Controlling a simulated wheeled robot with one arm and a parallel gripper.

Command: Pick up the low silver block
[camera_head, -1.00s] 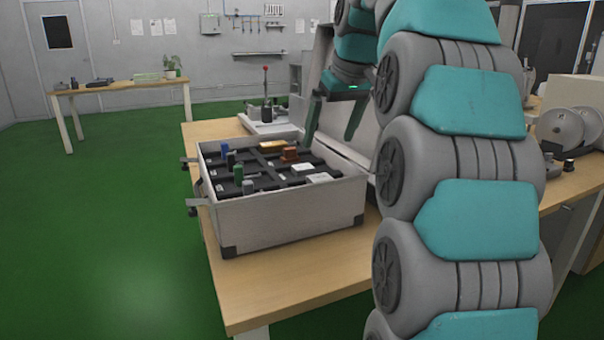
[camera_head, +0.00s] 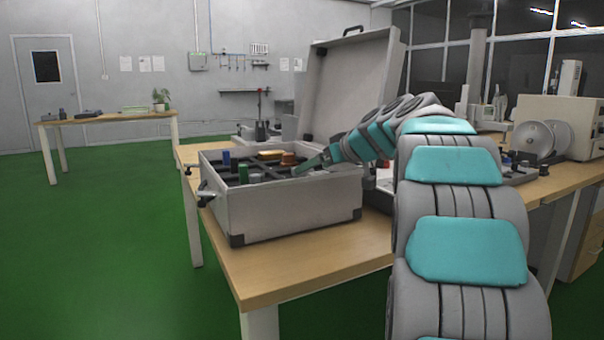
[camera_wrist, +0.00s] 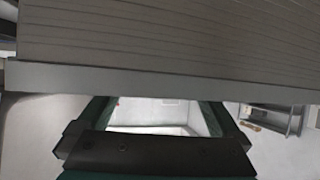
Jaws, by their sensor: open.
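The open grey case (camera_head: 295,207) stands on the wooden table. The low silver block cannot be made out now; the case's front wall hides most of the low parts inside. My gripper (camera_head: 312,164) is at the right part of the case opening, tilted down to the left, close to the orange-brown block (camera_head: 288,159). In the wrist view my open gripper (camera_wrist: 160,104) has its two teal fingers spread, with no block visible between them. A pale edge and ribbed grey surface (camera_wrist: 160,40) cover the top of that view.
Blue (camera_head: 226,158) and green (camera_head: 243,174) pieces and a yellow-orange block (camera_head: 270,154) sit in the case. The raised lid (camera_head: 355,85) stands behind my arm. A bare strip of table (camera_head: 300,260) lies in front. Reels (camera_head: 535,140) stand at right.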

